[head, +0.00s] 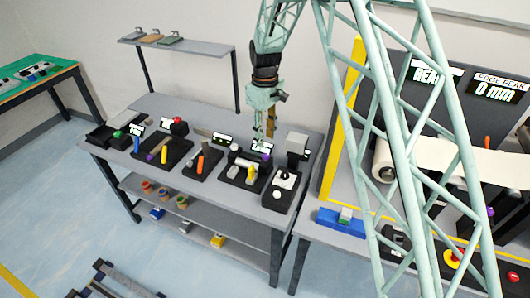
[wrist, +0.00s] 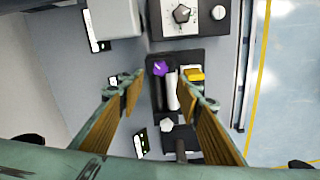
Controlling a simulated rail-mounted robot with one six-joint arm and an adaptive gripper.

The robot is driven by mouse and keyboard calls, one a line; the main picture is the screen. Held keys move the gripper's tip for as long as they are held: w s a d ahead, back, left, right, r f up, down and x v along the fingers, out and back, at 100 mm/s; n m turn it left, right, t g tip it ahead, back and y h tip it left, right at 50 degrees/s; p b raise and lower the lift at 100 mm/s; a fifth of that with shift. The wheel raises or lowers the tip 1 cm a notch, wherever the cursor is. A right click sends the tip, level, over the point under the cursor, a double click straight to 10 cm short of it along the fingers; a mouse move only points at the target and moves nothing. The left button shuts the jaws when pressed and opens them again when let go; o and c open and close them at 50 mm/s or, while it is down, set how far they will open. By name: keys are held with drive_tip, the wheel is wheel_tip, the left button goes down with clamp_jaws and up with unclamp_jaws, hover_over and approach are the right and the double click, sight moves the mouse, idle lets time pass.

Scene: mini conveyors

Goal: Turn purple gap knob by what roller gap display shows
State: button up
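The purple knob (wrist: 160,68) shows in the wrist view on a dark unit (wrist: 157,97), beside a white roller (wrist: 172,92) and a yellow part (wrist: 194,74). My gripper (wrist: 161,88) is open and empty; its brown-padded fingers stand wide on either side of the unit. The knob lies between them in the picture, apart from both.
A box with a white-dialled knob (head: 281,181) stands close to the right of the roller unit, with a grey block (head: 298,144) behind it. Other small units with an orange handle (head: 200,165) and a red knob (head: 179,126) fill the bench's left.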

sight(265, 154)
drive_tip(key=shift+f, duration=4.1)
drive_tip(key=shift+c, duration=0.3)
drive_tip(key=c, duration=0.8)
